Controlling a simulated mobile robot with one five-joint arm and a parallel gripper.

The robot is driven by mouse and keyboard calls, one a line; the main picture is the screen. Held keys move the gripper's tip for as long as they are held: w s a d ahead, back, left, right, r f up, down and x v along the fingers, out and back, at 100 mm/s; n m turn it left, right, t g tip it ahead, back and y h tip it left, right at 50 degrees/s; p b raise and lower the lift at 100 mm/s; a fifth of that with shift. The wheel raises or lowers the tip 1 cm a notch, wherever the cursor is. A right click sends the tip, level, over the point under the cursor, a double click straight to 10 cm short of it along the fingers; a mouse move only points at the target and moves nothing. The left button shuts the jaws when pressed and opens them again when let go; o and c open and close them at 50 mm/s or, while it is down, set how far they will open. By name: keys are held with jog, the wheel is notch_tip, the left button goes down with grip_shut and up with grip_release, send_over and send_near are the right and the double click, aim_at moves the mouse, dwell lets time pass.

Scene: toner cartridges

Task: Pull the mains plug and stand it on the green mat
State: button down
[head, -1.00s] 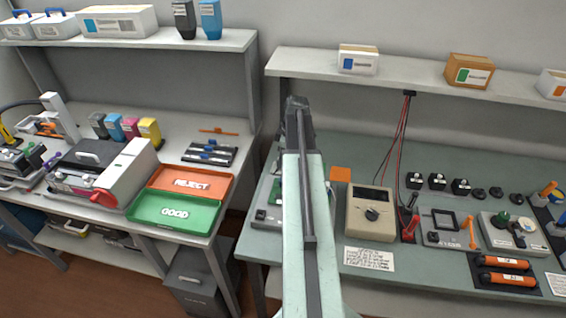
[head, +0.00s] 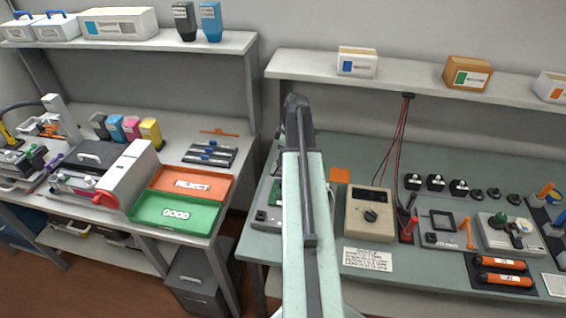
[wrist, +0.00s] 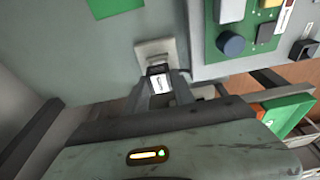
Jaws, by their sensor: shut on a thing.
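In the wrist view the plug (wrist: 159,83), a small dark block with a white label, sits between the two fingers of my gripper (wrist: 164,88), which is shut on it. The plug is right against a pale square socket plate (wrist: 155,51) on the bench; I cannot tell whether its pins are in it. A flat green patch, which looks like the green mat (wrist: 114,6), lies at the top edge of the wrist view, apart from the plug. In the head view my arm hides the gripper, plug and socket, and I do not see the mat there.
A board with knobs (wrist: 231,44) lies close to the right of the socket in the wrist view. In the head view a beige meter (head: 369,214) and an orange square (head: 340,175) are right of my arm. The green GOOD tray (head: 172,224) is on the left bench.

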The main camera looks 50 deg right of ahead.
jog(key=shift+s+r+p, duration=0.1)
jog(key=shift+r+p, duration=0.85)
jog(key=shift+r, duration=0.1)
jog(key=shift+r+p, duration=0.75)
jog(key=shift+p, duration=0.05)
dwell(0.4)
notch_tip(320, 180, up, 4)
jog(key=p, duration=0.4)
jog(key=shift+f, duration=0.1)
